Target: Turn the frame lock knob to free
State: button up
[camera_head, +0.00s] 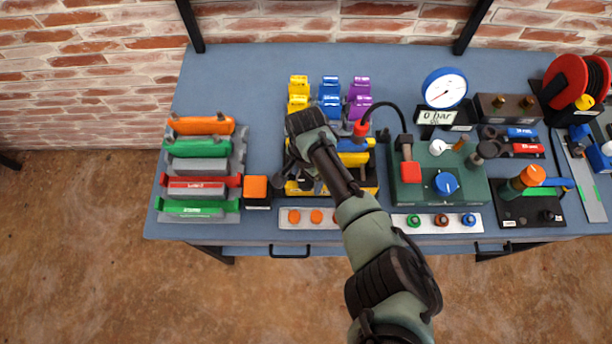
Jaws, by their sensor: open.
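My gripper (294,172) is small and dark in the head view, over the left part of the black-and-yellow unit (370,181) at the table's middle. It is open, and I see nothing held in it. My arm hides part of that unit. No label for the frame lock knob is readable, so I cannot tell which knob it is. Knobs in view are an orange square one (255,187) on a black box left of my gripper, a round blue one (445,183) on the green box (409,194), and an orange one (533,175) at the right.
The blue-grey table (265,75) stands before a brick wall. Coloured clamp-like pieces fill its left end. Yellow, blue and purple blocks (330,86) stand behind my gripper. A dial gauge (445,88), a black hose and a red reel (566,77) are to the right. The back left is clear.

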jog(key=shift+f, duration=0.25)
grip_shut()
dwell(0.3)
